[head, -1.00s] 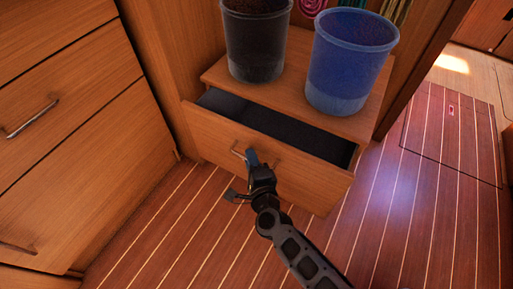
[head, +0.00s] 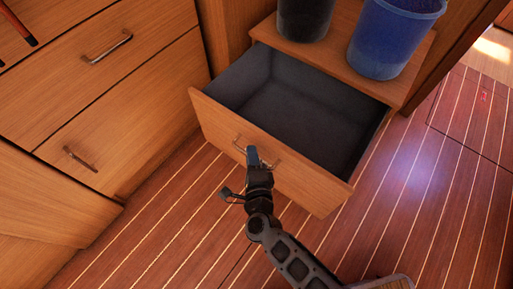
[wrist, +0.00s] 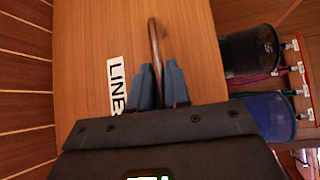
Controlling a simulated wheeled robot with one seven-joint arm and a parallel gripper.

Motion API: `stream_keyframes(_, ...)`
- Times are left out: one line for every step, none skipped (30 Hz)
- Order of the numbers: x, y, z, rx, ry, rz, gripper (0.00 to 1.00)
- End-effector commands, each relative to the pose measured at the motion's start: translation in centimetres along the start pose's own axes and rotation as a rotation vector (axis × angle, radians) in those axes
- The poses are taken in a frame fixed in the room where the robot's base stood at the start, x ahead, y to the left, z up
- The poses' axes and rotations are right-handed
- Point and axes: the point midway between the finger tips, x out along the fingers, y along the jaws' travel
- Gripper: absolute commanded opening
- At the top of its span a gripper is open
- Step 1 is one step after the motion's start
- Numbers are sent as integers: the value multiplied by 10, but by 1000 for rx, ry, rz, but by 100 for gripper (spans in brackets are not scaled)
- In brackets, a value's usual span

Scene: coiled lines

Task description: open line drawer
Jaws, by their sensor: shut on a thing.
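The line drawer (head: 275,155) is a wooden drawer low in the cabinet, pulled well out, with a dark grey interior that looks empty. In the wrist view its front (wrist: 95,50) carries a white label (wrist: 117,88) reading "LINE", partly hidden by my gripper. Its curved metal handle (wrist: 154,45) passes between my blue fingertips. My gripper (head: 253,157) is at the middle of the drawer front, shut on the handle, and it also shows in the wrist view (wrist: 158,80).
A black bucket (head: 304,15) and a blue bucket (head: 392,38) stand on the cabinet top (head: 415,75) above the drawer. Another wooden drawer unit (head: 120,100) stands at the left. The striped plank floor (head: 180,235) in front is clear.

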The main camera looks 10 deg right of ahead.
Motion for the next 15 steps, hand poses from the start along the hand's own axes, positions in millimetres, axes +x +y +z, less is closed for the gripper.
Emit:
stream_keyframes(-1, 1, 0, 0, 1, 2, 0)
stream_keyframes(-1, 1, 0, 0, 1, 2, 0)
stream_keyframes(-2, 2, 0, 0, 1, 2, 0)
stream_keyframes(-2, 2, 0, 0, 1, 2, 0)
stream_keyframes(-1, 2, 0, 0, 1, 2, 0)
stream_keyframes(-1, 2, 0, 0, 1, 2, 0)
stream_keyframes(-1, 2, 0, 0, 1, 2, 0)
stream_keyframes(-1, 2, 0, 0, 1, 2, 0)
stream_keyframes(-1, 2, 0, 0, 1, 2, 0)
stream_keyframes(-1, 2, 0, 0, 1, 2, 0)
stream_keyframes(-1, 2, 0, 0, 1, 2, 19)
stream_keyframes(-1, 2, 0, 0, 1, 2, 23)
stream_keyframes(-1, 2, 0, 0, 1, 2, 26)
stream_keyframes(-1, 1, 0, 0, 1, 2, 29)
stream_keyframes(-1, 1, 0, 0, 1, 2, 32)
